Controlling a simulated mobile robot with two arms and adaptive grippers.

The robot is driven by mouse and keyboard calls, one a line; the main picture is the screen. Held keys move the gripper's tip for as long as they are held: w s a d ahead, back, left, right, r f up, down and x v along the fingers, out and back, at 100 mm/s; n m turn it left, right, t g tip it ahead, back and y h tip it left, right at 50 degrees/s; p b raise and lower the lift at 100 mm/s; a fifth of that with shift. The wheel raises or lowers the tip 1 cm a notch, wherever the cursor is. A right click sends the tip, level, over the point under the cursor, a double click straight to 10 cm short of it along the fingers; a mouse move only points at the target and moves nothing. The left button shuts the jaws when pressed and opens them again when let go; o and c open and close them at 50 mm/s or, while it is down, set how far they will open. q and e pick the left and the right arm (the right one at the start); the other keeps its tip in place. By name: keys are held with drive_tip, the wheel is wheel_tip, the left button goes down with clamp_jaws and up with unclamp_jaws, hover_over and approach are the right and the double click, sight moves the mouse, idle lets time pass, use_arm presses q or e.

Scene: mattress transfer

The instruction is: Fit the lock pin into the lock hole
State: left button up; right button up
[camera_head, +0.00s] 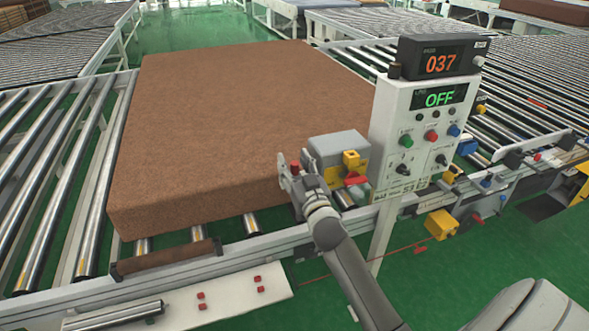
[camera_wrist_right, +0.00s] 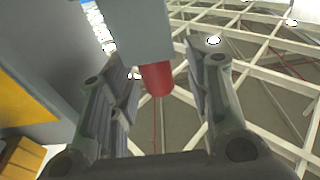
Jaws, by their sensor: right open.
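My right gripper (camera_head: 296,170) is at the left side of a grey box (camera_head: 340,146) on the conveyor's edge, beside the brown mattress (camera_head: 230,110). A small red piece (camera_head: 296,166) shows at its fingers. In the right wrist view the two fingers of my right gripper (camera_wrist_right: 160,75) stand apart. A red cylindrical end (camera_wrist_right: 157,79), possibly the lock pin, sticks out of a grey block (camera_wrist_right: 140,30) between them, with gaps on both sides. A yellow bracket (camera_head: 351,160) is on the box's front. I cannot make out the lock hole. My left gripper is out of view.
A control box (camera_head: 415,125) on a post stands right of the gripper, its displays reading 037 and OFF. Roller conveyors (camera_head: 60,150) lie on both sides. A white rail with red buttons (camera_head: 200,300) runs along the front.

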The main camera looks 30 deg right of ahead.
clamp_jaws()
drive_tip(key=shift+r, duration=0.1)
